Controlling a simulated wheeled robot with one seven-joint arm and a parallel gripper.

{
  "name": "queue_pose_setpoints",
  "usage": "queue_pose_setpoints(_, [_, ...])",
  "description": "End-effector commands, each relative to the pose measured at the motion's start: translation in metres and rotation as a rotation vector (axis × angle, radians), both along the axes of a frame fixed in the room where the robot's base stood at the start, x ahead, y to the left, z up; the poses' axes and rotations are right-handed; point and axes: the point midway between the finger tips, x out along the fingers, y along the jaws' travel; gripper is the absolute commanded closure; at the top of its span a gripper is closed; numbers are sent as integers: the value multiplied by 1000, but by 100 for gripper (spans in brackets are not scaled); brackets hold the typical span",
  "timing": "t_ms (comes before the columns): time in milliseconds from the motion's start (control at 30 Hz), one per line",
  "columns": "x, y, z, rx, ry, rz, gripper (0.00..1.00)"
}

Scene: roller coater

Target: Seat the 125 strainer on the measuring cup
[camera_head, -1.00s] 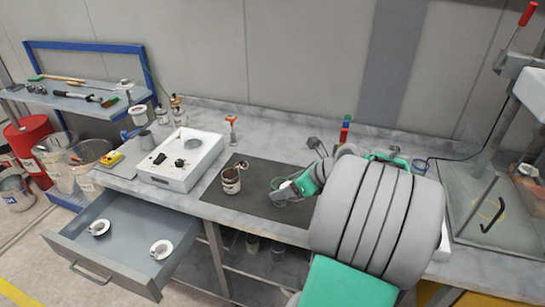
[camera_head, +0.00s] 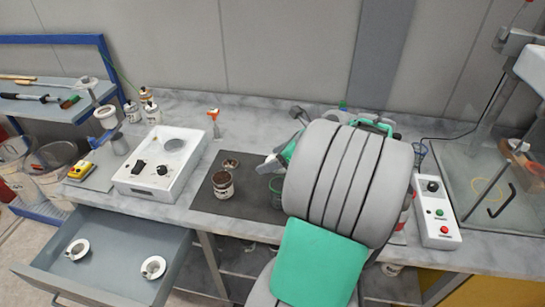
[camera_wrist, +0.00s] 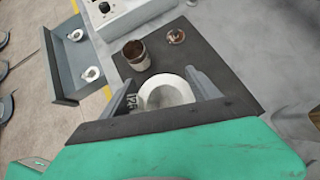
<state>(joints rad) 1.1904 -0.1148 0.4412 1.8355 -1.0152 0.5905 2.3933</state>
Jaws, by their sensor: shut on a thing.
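My gripper (camera_wrist: 163,92) is shut on a white round strainer (camera_wrist: 166,97). A "125" marking shows beside the left finger in the wrist view. In the head view the gripper (camera_head: 269,166) is above the dark mat, mostly hidden by my arm, and the strainer cannot be made out. A greenish clear cup (camera_head: 275,184), which looks like the measuring cup, stands on the mat just below the gripper, partly covered by my arm. In the wrist view I cannot make out this cup; the strainer may hide it.
A can of brown material (camera_head: 222,186) and a small dish (camera_head: 231,163) stand on the dark mat (camera_head: 250,205), left of the gripper. Two white strainer-like pieces lie in the open drawer (camera_head: 115,272). A white device (camera_head: 160,185) and a control box (camera_head: 436,212) flank the work area.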

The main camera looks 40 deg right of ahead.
Motion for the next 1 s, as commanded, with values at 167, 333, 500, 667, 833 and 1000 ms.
queue_pose_setpoints(167, [-2,-1,-7,-17,-7,4,68])
queue_pose_setpoints(333, [-2,-1,-28,-15,-6,4,68])
queue_pose_setpoints(500, [-2,-2,-42,-18,-7,2,68])
queue_pose_setpoints(667, [-2,-2,-47,-19,-7,4,68])
queue_pose_setpoints(833, [-2,-2,-47,-20,-8,3,68])
queue_pose_setpoints(1000, [-2,-2,-47,-19,-7,2,68])
